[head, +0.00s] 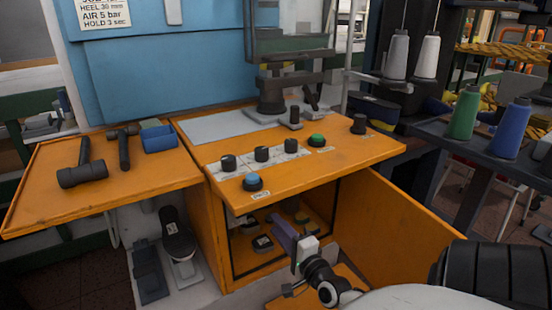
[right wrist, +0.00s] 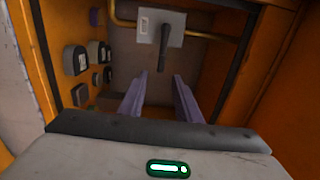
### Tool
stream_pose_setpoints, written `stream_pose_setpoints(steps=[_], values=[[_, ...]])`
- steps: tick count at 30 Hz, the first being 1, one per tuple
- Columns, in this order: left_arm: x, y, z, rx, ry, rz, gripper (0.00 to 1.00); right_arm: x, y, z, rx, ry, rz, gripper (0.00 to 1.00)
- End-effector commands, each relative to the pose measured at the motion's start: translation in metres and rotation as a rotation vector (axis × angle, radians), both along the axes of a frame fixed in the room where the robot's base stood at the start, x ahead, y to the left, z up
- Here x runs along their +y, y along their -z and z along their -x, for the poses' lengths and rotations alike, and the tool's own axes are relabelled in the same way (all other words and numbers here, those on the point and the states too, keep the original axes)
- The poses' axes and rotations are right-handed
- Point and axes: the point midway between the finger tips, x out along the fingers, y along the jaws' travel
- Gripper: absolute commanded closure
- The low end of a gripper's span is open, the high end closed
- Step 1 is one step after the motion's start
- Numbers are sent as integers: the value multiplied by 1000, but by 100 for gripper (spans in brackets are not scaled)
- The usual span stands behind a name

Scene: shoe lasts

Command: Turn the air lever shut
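The air lever (right wrist: 163,46) is a dark handle on a grey plate (right wrist: 150,24) at the back of the open orange cabinet. In the right wrist view it hangs down from the plate, close to a brass-coloured pipe (right wrist: 205,33). My right gripper (right wrist: 158,98) is open, with its two purple fingers spread either side of an empty gap. The lever lies beyond the fingertips, roughly in line with the gap, and appears apart from them. In the head view my right gripper (head: 287,236) is at the cabinet opening; I cannot make out the lever there. My left gripper is not in view.
The cabinet door (head: 385,230) stands open to the right. Above is an orange panel (head: 310,172) with several knobs. Mallets (head: 82,170) lie on the left shelf.

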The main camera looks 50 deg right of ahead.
Motion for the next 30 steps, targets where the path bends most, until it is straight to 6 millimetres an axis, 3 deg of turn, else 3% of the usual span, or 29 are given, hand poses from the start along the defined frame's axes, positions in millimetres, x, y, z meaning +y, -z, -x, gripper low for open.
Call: stream_pose_setpoints(steps=[13,17,20,23,24,27,30], values=[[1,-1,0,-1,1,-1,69,1,0,-1,1,-2,1,69],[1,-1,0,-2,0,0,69,22,6,-6,57,-56,33,69],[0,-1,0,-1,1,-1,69,70,21,-13,182,-177,117,69],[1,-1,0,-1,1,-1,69,139,41,-11,363,-368,271,69],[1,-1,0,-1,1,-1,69,167,48,-6,438,-450,350,69],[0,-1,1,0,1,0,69,226,63,18,610,-650,550,69],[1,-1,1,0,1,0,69,269,73,50,762,-833,753,69]])
